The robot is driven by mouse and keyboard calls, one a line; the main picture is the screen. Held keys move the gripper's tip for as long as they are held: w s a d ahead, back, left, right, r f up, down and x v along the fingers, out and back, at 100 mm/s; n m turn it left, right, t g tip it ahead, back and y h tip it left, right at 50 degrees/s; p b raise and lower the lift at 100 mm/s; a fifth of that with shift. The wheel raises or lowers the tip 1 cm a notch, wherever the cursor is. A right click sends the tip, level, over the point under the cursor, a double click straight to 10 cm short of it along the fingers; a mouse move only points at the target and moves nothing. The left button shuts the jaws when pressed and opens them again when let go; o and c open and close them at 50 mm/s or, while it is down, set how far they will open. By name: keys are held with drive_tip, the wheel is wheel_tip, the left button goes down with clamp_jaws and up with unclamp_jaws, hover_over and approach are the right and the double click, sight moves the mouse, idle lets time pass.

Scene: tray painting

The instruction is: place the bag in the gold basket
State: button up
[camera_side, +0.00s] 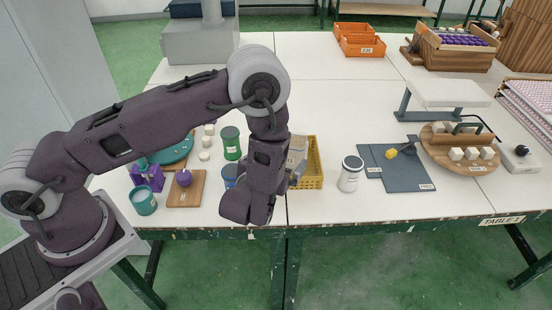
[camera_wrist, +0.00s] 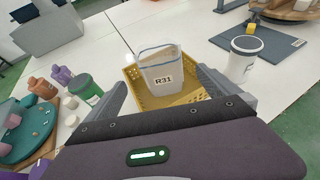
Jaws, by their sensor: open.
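The bag (camera_wrist: 162,57), pale and translucent with a blue-edged top and an "R31" label, stands upright in the wrist view. It appears to be inside the gold basket (camera_wrist: 186,98), whose yellow perforated walls show around its lower part. In the side view the basket (camera_side: 314,170) is partly hidden behind my gripper, and the bag (camera_side: 298,149) shows only in part. My gripper (camera_wrist: 162,82) is open, with one finger on each side of the bag in the wrist view. I see no clear contact between fingers and bag.
A white lidded jar (camera_side: 350,174) stands right of the basket, near dark mats (camera_side: 398,170). A green jar (camera_side: 231,143), a blue jar (camera_side: 229,175) and a wooden board (camera_side: 187,190) are to the left. The table behind the basket is clear.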

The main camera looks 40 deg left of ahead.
drive_tip(key=shift+s+d+r, duration=0.1)
drive_tip(key=shift+s, duration=0.05)
drive_tip(key=s+a+r+n+g+y, duration=0.35)
drive_tip(key=a+r+n, duration=0.25)
drive_tip(key=r, duration=0.2)
drive_tip(key=s+a+r+n+g+y, duration=0.25)
drive_tip(key=s+a+r+n, duration=0.2)
drive_tip(key=a+r, duration=0.3)
drive_tip(key=s+a+r+n+g+h, duration=0.15)
drive_tip(key=s+r+n+g, duration=0.3)
drive_tip(key=s+n, duration=0.55)
drive_tip(key=s+d+r+n+t+h, duration=0.1)
drive_tip(key=s+d+r+n+h, duration=0.2)
drive_tip(key=s+d+n+h, duration=0.1)
drive_tip(key=s+d+r+n+t+h, duration=0.2)
drive_tip(key=s+d+n+h, duration=0.3)
drive_tip(key=d, duration=0.4)
drive_tip(key=shift+s+r+n, duration=0.6)
drive_tip(key=shift+r+n, duration=0.25)
drive_tip(key=shift+n, duration=0.1)
